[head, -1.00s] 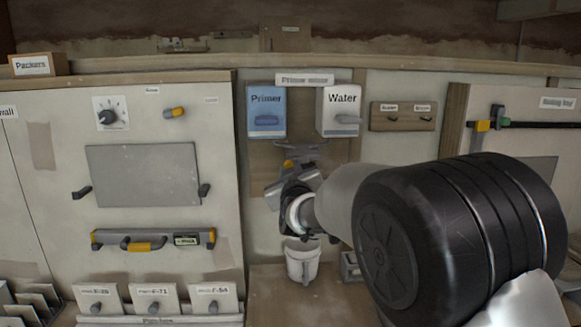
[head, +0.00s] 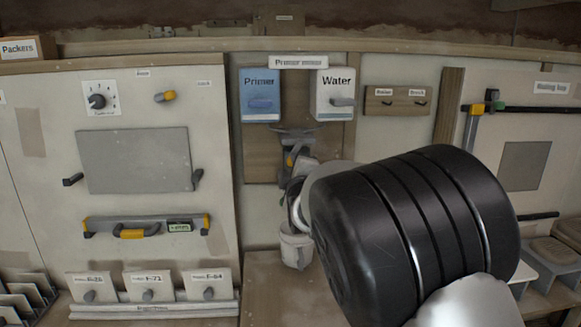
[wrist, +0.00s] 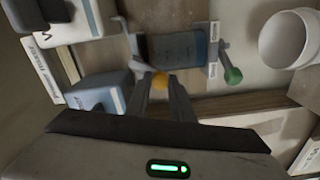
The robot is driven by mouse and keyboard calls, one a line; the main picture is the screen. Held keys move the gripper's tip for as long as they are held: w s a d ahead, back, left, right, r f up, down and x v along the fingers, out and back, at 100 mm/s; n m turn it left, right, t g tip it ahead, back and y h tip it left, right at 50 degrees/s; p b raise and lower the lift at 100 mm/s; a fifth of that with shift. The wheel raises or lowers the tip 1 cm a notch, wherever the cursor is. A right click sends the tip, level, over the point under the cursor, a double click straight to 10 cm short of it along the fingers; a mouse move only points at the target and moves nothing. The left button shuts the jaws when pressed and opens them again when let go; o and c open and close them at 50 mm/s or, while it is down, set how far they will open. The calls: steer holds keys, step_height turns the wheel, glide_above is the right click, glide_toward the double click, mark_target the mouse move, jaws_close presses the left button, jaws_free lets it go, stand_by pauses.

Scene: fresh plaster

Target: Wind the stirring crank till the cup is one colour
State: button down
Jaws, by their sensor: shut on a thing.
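The primer mixer is on the wall under its sign (head: 298,62). The crank's yellow-orange knob (wrist: 160,82) is between my gripper's fingertips (wrist: 162,88) in the wrist view, and my gripper is shut on it. A white cup (head: 295,249) stands under the mixer; a white round vessel (wrist: 291,44), likely this cup, shows at the wrist view's upper right. I cannot tell the colour of its contents.
A blue Primer box (head: 260,86) and a white Water box (head: 332,88) hang above the crank, each with a lever. The wooden bench (head: 262,290) is partly clear.

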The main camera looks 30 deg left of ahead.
steer(key=shift+w+d+f+n+b, duration=0.2)
steer(key=shift+d+n+b, duration=0.1)
steer(key=shift+n, duration=0.7)
steer(key=c, duration=1.5)
jaws_free()
steer(key=shift+c, duration=0.2)
steer(key=v, duration=1.7)
steer(key=shift+d+p, duration=0.25)
steer(key=shift+p, duration=0.15)
steer(key=shift+s, duration=0.1)
